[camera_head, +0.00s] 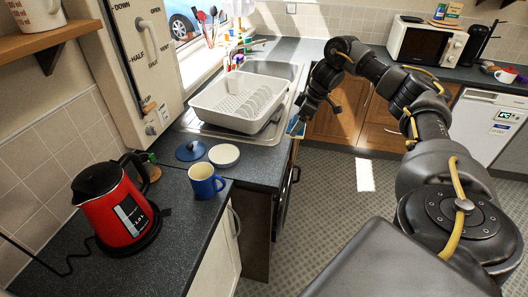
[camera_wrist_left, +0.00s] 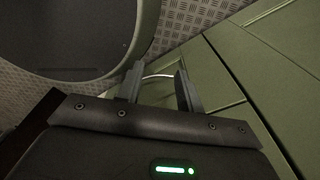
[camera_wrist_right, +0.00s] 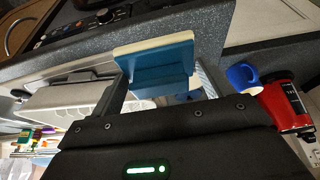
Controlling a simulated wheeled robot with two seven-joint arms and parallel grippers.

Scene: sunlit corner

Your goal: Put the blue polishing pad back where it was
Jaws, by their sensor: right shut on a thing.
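The blue polishing pad (camera_wrist_right: 160,65), a blue block with a cream layer, is between the fingers of my right gripper (camera_wrist_right: 160,82) in the right wrist view. In the head view, my right gripper (camera_head: 302,118) is beside the front edge of the counter by the sink, and a small bluish part of the pad (camera_head: 296,128) shows below the fingers. I cannot tell whether the pad touches the counter edge. My left gripper (camera_wrist_left: 160,88) shows only in its own wrist view, with its fingers apart and nothing between them.
A white dish rack (camera_head: 240,103) stands on the sink. A blue lid (camera_head: 190,150), a white dish (camera_head: 224,155), a blue mug (camera_head: 205,182) and a red kettle (camera_head: 112,205) crowd the near counter. Green panels (camera_wrist_left: 215,75) are close to my left gripper. The patterned floor (camera_head: 330,200) is open.

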